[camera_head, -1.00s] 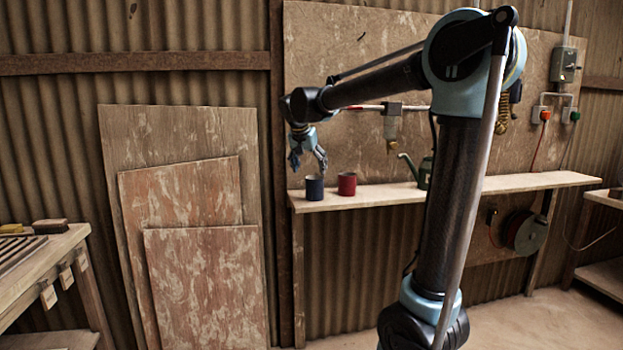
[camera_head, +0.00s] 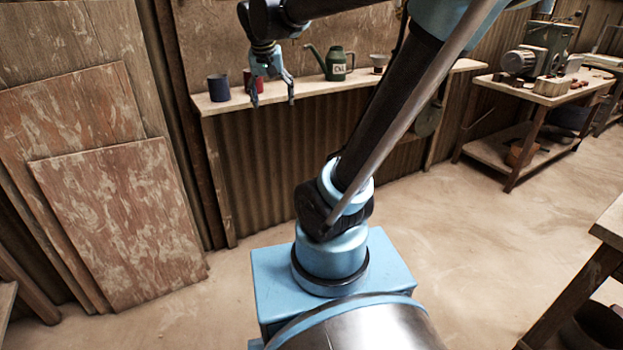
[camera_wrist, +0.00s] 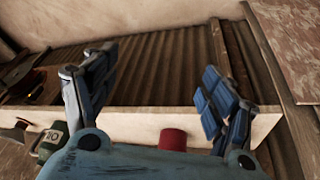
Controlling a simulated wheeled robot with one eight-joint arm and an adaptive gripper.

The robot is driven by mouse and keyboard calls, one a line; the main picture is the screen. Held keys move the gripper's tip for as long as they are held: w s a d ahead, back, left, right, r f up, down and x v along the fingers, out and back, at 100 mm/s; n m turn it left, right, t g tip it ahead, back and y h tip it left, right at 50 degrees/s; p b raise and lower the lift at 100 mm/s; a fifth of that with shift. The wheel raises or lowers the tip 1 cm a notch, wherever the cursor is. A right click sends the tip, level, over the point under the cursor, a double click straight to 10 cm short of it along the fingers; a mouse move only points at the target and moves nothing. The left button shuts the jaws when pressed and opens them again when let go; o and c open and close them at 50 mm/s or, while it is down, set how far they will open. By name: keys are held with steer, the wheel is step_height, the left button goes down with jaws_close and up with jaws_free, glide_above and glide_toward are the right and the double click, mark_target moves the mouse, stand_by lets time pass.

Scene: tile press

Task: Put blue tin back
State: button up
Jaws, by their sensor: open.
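The blue tin (camera_head: 219,88) stands upright on the left end of the wall shelf (camera_head: 290,97). A red tin (camera_head: 247,77) stands just right of it, partly hidden by my gripper in the head view. The red tin also shows in the wrist view (camera_wrist: 173,139), low between the fingers. My gripper (camera_head: 273,101) is open and empty, fingers hanging down in front of the shelf, right of the blue tin and apart from it. The wrist view shows its spread fingers (camera_wrist: 157,70). I cannot make out the blue tin there.
Boards (camera_head: 120,220) lean on the wall at left. A workbench (camera_head: 540,97) with a machine stands at back right. The floor between is open.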

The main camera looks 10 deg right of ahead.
steer(key=s+d+f+n, duration=0.1)
steer(key=s+d+f, duration=0.2)
steer(key=s+f, duration=0.6)
steer(key=s+d+f+n+g+y, duration=0.1)
steer(key=s+d+f, duration=0.3)
steer(key=s+f, duration=0.5)
steer(key=shift+s+d+g, duration=0.2)
steer(key=shift+s+g, duration=0.1)
steer(key=shift+s, duration=0.6)
